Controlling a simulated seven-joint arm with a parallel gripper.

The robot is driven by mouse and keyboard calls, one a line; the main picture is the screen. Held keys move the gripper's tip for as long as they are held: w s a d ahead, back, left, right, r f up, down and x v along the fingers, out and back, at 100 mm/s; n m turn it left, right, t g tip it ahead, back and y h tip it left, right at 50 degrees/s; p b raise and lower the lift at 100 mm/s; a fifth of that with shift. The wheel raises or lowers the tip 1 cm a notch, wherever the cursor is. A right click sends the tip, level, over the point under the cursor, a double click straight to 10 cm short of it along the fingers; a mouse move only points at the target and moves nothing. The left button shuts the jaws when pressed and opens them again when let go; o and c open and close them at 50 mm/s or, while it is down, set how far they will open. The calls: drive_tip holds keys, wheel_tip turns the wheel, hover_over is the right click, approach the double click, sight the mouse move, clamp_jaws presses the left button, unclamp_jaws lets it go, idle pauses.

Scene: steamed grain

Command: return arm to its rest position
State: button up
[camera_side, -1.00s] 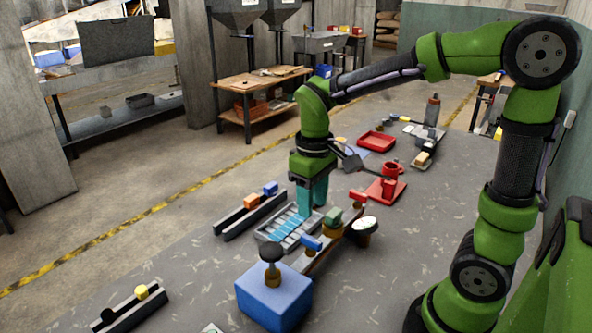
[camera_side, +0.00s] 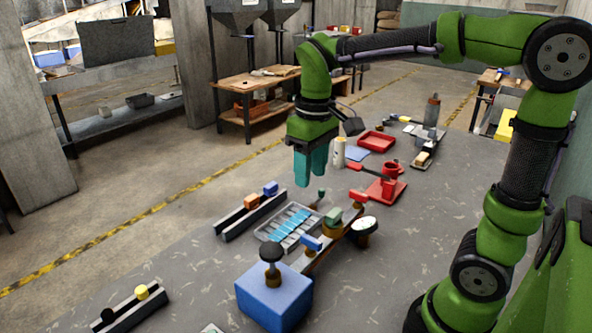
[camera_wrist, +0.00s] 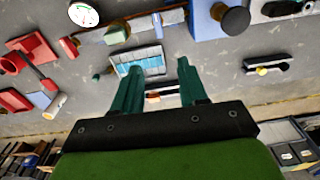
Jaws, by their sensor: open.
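My gripper (camera_side: 310,165) has teal fingers and hangs raised above the grey table, its fingers pointing down. In the wrist view the two fingers (camera_wrist: 158,78) stand apart with nothing between them. My gripper is above and behind a grey tray (camera_side: 262,233) holding several light-blue pieces; the tray also shows beyond the fingertips in the wrist view (camera_wrist: 119,58). The green arm is bent up and over from its base at the right.
A blue box with a dark knob (camera_side: 275,300) stands in front. A rack with orange and blue blocks (camera_side: 238,221) is left of the tray. A red device (camera_side: 385,188), a white cylinder (camera_side: 339,152) and a red tray (camera_side: 376,139) stand to the right and behind. The air around my gripper is clear.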

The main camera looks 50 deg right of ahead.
drive_tip(key=s+a+m+t+y, duration=0.2)
drive_tip(key=s+m+t, duration=0.1)
drive_tip(key=s+t, duration=0.3)
drive_tip(key=shift+s+f+m+t, duration=0.3)
drive_tip(key=shift+s+t, duration=0.1)
drive_tip(key=shift+s, duration=0.85)
drive_tip(key=shift+a, duration=0.1)
